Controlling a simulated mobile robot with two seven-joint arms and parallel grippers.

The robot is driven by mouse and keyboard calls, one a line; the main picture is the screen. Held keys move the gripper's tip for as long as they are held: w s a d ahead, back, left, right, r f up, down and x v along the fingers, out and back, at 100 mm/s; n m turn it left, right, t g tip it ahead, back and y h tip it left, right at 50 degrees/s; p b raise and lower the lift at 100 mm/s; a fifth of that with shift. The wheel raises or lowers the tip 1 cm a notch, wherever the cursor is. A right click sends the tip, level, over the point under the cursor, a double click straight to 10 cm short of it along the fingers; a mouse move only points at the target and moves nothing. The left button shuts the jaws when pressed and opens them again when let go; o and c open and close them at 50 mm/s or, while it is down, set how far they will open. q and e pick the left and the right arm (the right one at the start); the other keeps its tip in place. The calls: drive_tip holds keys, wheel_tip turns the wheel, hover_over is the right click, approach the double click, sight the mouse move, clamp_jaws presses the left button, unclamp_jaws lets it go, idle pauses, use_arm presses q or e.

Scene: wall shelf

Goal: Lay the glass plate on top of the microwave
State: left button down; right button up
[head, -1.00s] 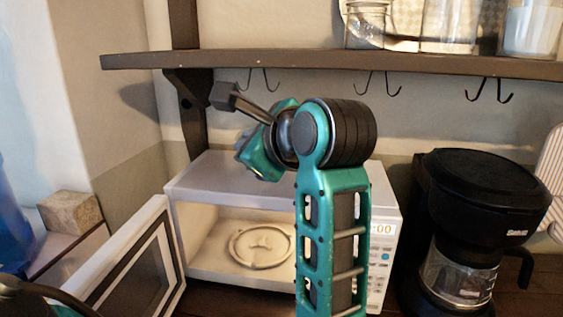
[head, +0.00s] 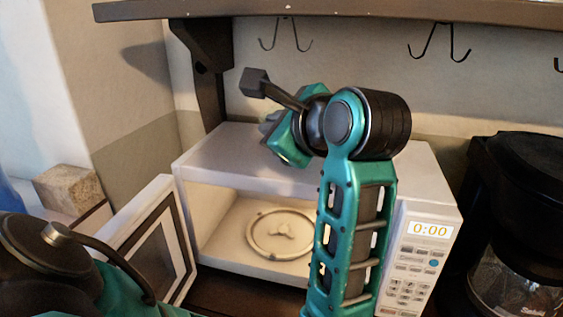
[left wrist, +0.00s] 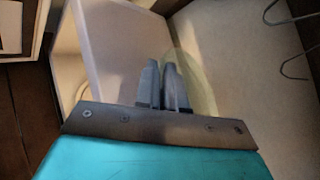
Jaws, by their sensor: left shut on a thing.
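The white microwave (head: 240,150) stands on the counter under the shelf with its door (head: 150,245) swung open to the left. Its inside shows a round turntable ring (head: 280,233). My left gripper (head: 270,124) is over the microwave's top, mostly hidden behind my wrist. In the left wrist view its two grey fingers (left wrist: 166,75) are shut on the glass plate (left wrist: 200,78), a faint, see-through, pale yellow-green disc seen nearly edge-on. The plate cannot be made out in the head view. Whether it touches the microwave's top I cannot tell. My right gripper is not in view.
The wooden shelf (head: 350,14) runs above, with a dark bracket (head: 205,75) at its left and wire hooks (head: 437,45) hanging below it. A black coffee maker (head: 520,190) stands close to the microwave's right. A wooden block (head: 68,187) is at far left.

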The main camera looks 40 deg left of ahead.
sight(276, 172)
use_arm(q)
drive_tip(key=shift+f+b, duration=1.25)
drive_tip(key=shift+f, duration=1.05)
drive_tip(key=c, duration=1.5)
unclamp_jaws()
drive_tip(key=v, duration=0.7)
drive_tip(key=shift+d, duration=0.2)
drive_tip(key=shift+r, duration=0.15)
